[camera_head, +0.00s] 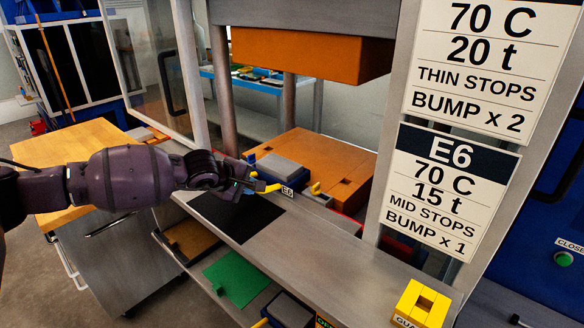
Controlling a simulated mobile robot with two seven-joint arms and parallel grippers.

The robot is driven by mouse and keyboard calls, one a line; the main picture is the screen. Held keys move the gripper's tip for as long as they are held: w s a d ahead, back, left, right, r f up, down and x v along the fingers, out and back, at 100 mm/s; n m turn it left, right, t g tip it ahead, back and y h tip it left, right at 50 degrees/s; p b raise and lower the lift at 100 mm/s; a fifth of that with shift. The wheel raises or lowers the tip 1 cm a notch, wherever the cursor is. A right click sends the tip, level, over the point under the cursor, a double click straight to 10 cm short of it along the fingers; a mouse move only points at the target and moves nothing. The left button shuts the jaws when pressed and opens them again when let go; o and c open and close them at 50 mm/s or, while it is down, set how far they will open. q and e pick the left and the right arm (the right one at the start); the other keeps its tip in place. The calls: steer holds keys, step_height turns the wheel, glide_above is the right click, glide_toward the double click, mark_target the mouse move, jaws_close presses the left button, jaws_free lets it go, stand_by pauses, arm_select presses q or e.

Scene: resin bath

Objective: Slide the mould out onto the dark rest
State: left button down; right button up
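The mould, a grey block (280,168) with an "E6" tag at its front, sits on the front part of the orange lower press platen (338,165). A yellow handle (271,188) sticks out from its near left side. The dark rest, a flat black rectangle (237,216), lies bare on the grey bench just in front of the press. My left gripper (251,184) comes in from the left over the rest's back edge, with its fingertips at the yellow handle. Whether the fingers are closed on it is too small to tell. My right gripper is out of view.
The orange upper platen (310,52) hangs above with a wide gap. A grey press column with sign cards (452,185) stands right of the mould. A yellow block (421,303) sits on the bench's near right. A green plate (236,278) lies on the shelf below.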

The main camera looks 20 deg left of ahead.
arm_select(q)
steer(key=shift+s+a+f, duration=0.25)
steer(key=shift+s, duration=0.25)
steer(key=shift+s+a, duration=0.2)
steer(key=shift+s, duration=0.4)
steer(key=shift+s+a, duration=0.2)
steer(key=shift+s, duration=0.45)
steer(key=shift+s+a, duration=0.2)
steer(key=shift+s, duration=0.4)
steer(key=shift+s+a, duration=0.2)
steer(key=shift+s, duration=0.25)
steer(key=shift+s+a, duration=0.2)
steer(key=shift+s, duration=0.5)
steer(key=shift+s+r, duration=0.1)
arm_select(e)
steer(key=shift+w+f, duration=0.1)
